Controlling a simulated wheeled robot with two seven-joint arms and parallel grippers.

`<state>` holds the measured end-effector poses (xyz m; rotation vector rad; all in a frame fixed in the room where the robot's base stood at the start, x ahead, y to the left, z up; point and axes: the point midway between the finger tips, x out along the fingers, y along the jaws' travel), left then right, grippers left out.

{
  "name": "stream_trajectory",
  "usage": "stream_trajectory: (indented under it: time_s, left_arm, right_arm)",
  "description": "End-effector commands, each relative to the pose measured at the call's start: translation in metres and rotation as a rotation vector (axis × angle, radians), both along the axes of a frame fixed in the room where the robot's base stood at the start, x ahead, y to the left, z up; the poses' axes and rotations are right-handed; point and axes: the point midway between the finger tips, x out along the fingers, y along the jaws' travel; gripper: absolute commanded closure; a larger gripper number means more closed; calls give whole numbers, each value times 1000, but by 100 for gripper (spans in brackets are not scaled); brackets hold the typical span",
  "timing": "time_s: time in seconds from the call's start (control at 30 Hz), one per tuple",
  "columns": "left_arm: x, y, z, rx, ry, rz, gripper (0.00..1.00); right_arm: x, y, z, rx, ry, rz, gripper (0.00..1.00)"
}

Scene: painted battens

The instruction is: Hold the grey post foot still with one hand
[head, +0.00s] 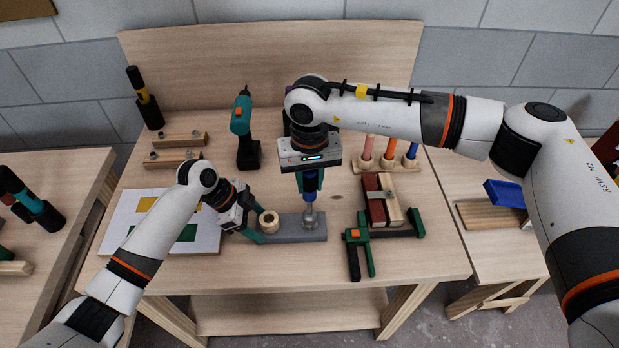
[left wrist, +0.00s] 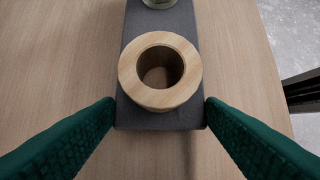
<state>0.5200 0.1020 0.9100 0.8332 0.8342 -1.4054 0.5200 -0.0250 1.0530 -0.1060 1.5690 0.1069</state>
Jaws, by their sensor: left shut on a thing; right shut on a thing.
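The grey post foot (head: 297,236) is a flat grey bar lying on the workbench. A wooden ring (head: 268,221) stands on its left end, and a round metal piece (head: 310,221) on its right part. My left gripper (head: 256,232) is shut on the foot's left end. In the left wrist view its green fingers (left wrist: 160,108) press on both long sides of the grey bar (left wrist: 185,115), beside the wooden ring (left wrist: 160,97). My right gripper (head: 311,178) is shut on a blue upright piece (head: 310,182) above the metal piece. Whether these two are joined is unclear.
A green clamp (head: 357,236) and red and pale battens (head: 382,199) lie right of the foot. A teal drill (head: 243,130) and bolted wood blocks (head: 178,140) stand behind. A patterned sheet (head: 150,236) lies left.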

Motion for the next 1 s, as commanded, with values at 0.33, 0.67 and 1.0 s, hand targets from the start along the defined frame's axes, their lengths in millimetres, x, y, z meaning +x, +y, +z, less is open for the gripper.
stream_trajectory:
  time_s: [0.33,0.67,1.0]
  left_arm:
    - [0,0,1,-1,-1,0,57]
    - [0,0,1,-1,-1,0,57]
    - [0,0,1,-1,-1,0,57]
  right_arm:
    - [0,0,1,0,-1,71,100]
    - [0,0,1,0,0,426,100]
    - [0,0,1,0,0,458,100]
